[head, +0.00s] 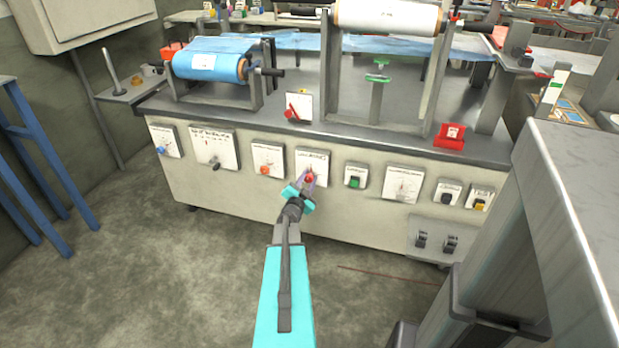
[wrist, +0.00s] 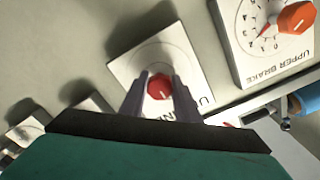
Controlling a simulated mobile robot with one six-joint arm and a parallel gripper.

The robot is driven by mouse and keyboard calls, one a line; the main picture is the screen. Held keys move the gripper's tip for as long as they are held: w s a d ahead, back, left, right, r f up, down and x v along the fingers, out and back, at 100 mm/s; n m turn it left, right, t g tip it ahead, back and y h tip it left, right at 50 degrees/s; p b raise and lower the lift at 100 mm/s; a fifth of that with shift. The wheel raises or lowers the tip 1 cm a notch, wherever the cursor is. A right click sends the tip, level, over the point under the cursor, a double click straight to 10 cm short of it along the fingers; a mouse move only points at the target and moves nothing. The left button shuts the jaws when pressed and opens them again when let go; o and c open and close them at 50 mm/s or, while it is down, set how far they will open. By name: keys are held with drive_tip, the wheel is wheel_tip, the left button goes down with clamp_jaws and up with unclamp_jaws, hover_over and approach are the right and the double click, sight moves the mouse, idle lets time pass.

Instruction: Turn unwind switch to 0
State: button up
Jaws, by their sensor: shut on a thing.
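The unwind switch is a red knob (head: 309,178) on a white plate (head: 313,158) on the front of the machine; only a "U" and parts of other letters of its label show in the wrist view. My gripper (head: 305,184) reaches up to it from below. In the wrist view, the fingers of my gripper (wrist: 161,95) stand on either side of the red knob (wrist: 159,85), shut on it. The fingers and wrist hide the knob's lower part and most of the label, and I cannot read the setting it points to.
To the left is the upper brake plate with an orange knob (head: 265,170), also in the wrist view (wrist: 297,17). To the right are a green button (head: 355,182) and another white dial plate (head: 403,184). A blue film roll (head: 208,66) sits above.

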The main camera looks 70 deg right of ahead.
drive_tip(key=o, duration=1)
drive_tip(key=shift+o, duration=0.2)
drive_tip(key=shift+a, duration=0.1)
drive_tip(key=a, duration=1.3)
drive_tip(key=shift+s+a, duration=0.3)
drive_tip(key=shift+s, duration=0.1)
